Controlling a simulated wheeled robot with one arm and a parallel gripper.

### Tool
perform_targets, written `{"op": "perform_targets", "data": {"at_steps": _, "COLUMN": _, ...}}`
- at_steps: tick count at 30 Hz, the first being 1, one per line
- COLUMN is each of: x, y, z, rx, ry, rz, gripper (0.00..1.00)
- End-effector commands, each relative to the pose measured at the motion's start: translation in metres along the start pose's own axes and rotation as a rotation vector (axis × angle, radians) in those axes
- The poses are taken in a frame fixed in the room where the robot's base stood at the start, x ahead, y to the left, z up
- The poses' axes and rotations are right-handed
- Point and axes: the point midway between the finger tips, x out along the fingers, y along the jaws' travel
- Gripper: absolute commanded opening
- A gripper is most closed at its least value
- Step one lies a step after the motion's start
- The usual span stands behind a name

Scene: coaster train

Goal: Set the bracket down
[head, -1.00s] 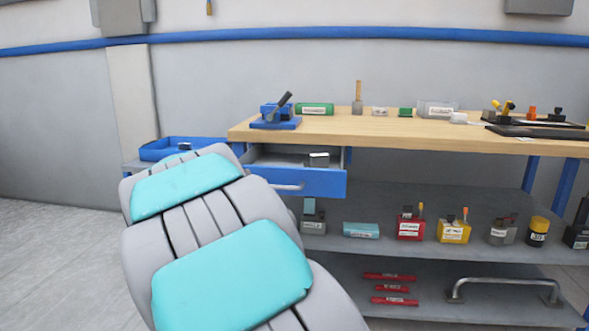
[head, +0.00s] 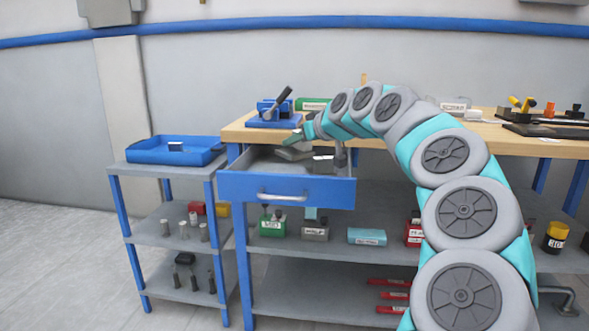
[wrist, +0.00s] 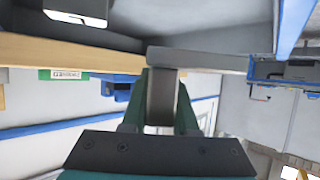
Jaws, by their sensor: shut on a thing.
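My gripper (wrist: 160,100) is shut on a grey bracket (wrist: 162,98), with one dark green finger on each side of it. A flat grey bar at the bracket's top runs right in the wrist view. In the head view, my gripper (head: 294,139) reaches from the right over the open blue drawer (head: 245,190). A grey shape below the fingertips appears to be the bracket. I cannot tell whether it touches the drawer floor. A small labelled block (head: 323,157) sits in the drawer's right part; a white-labelled block (wrist: 76,16) shows in the wrist view.
The drawer hangs under the wooden workbench (head: 236,132), which carries a blue vice (head: 274,115) and a green box (head: 311,104). A trolley with a blue tray (head: 160,153) stands left. Several small labelled items sit on the shelf below. Clear floor lies at the left.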

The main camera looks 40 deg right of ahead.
Motion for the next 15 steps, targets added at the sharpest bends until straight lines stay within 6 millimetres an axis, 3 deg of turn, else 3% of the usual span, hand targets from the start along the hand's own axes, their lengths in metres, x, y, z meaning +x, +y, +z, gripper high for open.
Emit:
{"op": "perform_targets", "data": {"at_steps": 5, "x": 0.001, "y": 0.014, "z": 0.008, "rx": -0.006, "ry": 0.002, "rz": -0.012, "gripper": 0.0}}
{"op": "perform_targets", "data": {"at_steps": 15, "x": 0.076, "y": 0.013, "z": 0.01, "rx": -0.009, "ry": -0.002, "rz": -0.012, "gripper": 0.0}}
